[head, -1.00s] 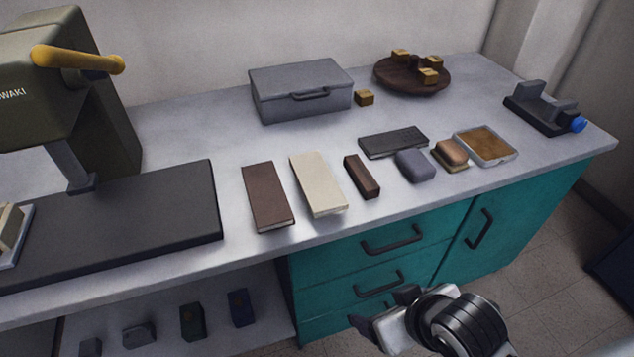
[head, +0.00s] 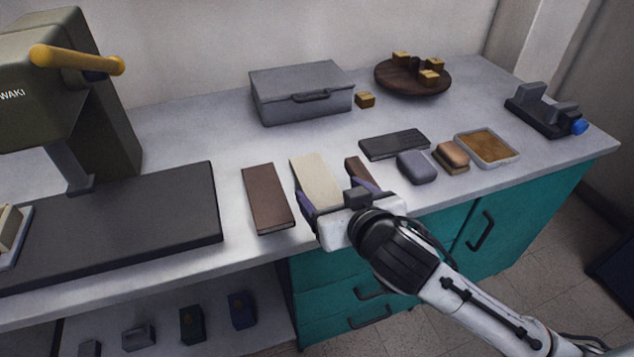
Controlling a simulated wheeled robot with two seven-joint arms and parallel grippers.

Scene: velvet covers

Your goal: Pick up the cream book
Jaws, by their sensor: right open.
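The cream book (head: 315,174) lies flat on the grey worktop in the head view, between a brown book (head: 267,198) on its left and a dark brown narrow block (head: 358,170) on its right. My right gripper (head: 333,196) is open over the near end of the cream book, one finger to each side of it. The gripper body hides the book's near edge and part of the narrow block. I cannot tell whether the fingers touch the book. My left gripper is not in view.
A grey case (head: 302,92) stands behind the books. A dark keypad-like slab (head: 394,144), a grey-blue rounded block (head: 416,167) and a shallow tray (head: 487,148) lie to the right. A large press (head: 70,110) with a dark base stands left. Teal drawers are below.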

